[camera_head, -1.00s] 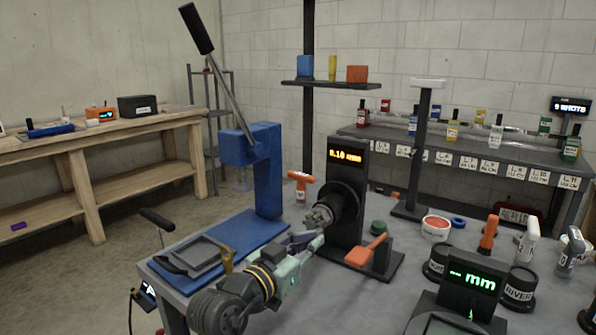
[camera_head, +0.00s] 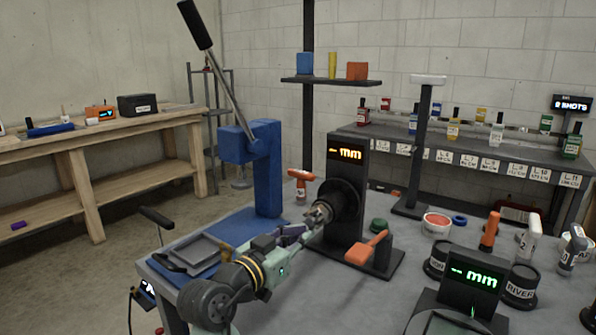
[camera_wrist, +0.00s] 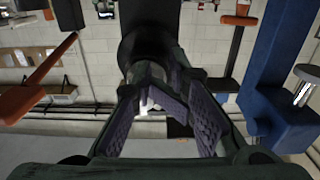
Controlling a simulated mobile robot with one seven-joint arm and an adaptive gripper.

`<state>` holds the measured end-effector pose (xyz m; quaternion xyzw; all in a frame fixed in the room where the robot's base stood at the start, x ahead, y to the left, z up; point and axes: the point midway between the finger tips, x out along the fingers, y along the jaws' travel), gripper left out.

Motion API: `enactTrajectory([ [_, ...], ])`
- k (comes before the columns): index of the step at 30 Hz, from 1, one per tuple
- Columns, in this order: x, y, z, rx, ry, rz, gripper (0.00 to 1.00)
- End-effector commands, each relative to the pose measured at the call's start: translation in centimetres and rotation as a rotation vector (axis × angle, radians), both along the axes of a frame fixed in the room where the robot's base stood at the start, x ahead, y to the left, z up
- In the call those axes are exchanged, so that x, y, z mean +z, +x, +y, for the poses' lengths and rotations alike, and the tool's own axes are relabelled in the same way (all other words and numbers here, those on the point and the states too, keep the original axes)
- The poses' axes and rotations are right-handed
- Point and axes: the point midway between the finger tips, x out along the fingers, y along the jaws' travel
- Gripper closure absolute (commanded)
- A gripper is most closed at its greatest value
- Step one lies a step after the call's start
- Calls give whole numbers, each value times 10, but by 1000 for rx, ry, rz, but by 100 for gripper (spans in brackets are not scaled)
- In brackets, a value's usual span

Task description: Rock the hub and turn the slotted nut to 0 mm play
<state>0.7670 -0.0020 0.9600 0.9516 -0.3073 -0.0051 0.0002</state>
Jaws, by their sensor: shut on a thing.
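The dark round hub (camera_head: 347,203) is mounted on a black upright post. The post's amber display (camera_head: 346,153) reads "-- mm". The metallic slotted nut (camera_head: 318,213) sits at the front of the hub, facing my gripper. My gripper (camera_head: 306,226) reaches up to it from the lower left, with its fingers at the nut. In the wrist view my purple-padded fingers (camera_wrist: 163,98) close around the end of the hub's shaft. The fingers partly hide the nut, so its slots are not clear.
A blue arbor press (camera_head: 265,170) stands left of the hub. An orange-handled lever (camera_head: 367,248) lies close to the hub's right. A grey tray (camera_head: 203,252) is at the bench's left. A green "-- mm" readout (camera_head: 473,278) and black cups (camera_head: 519,285) stand to the right.

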Motion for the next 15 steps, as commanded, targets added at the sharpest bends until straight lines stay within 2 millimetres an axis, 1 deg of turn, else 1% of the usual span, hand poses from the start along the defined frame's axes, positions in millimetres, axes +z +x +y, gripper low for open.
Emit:
enactTrajectory([
  [1,8,-2,1,3,-5,-20,100],
  [3,8,-3,1,2,-5,-20,100],
  [15,0,-3,5,0,-5,-20,100],
])
